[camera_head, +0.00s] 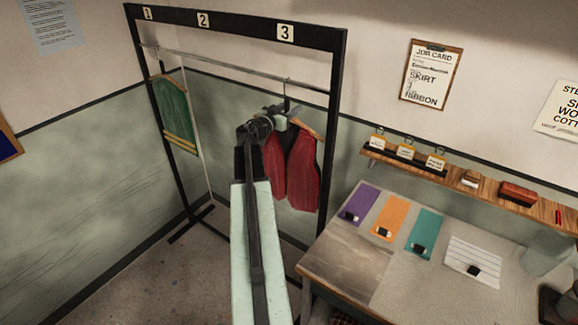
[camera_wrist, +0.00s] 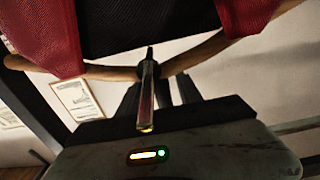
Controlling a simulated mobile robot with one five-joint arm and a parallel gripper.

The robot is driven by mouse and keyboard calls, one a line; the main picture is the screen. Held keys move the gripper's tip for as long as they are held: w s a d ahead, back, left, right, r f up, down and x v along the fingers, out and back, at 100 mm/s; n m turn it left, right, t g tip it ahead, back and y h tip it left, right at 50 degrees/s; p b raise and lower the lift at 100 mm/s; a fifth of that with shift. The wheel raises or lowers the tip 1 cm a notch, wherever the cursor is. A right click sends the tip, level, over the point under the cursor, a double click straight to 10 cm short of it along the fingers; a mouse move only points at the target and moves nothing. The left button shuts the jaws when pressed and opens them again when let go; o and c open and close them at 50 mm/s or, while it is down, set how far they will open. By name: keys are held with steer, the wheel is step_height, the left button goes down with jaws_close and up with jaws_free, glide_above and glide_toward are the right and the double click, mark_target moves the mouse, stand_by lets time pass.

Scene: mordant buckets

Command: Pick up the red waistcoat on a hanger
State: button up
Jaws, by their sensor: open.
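The red waistcoat (camera_head: 302,172) hangs on a wooden hanger (camera_head: 306,127) from the rack's rail, under number 3. My gripper (camera_head: 284,115) is at the top of the hanger, just below its metal hook, and my arm hides part of the waistcoat's left side. In the wrist view, the red cloth (camera_wrist: 52,38) and the wooden hanger bar (camera_wrist: 103,72) cross the top. My gripper (camera_wrist: 160,90) has its dark fingers open close to the hanger's middle. Whether they touch it is not clear.
The black rack frame (camera_head: 328,160) stands close to the right of the waistcoat. A green garment (camera_head: 176,112) hangs at its left, under number 1. A worktable (camera_head: 345,262) with coloured cards stands at the right, below a wooden shelf (camera_head: 460,180).

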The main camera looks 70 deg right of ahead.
steer(key=shift+s+d, duration=0.1)
steer(key=shift+d, duration=0.5)
steer(key=shift+a, duration=0.1)
jaws_close()
stand_by(0.8)
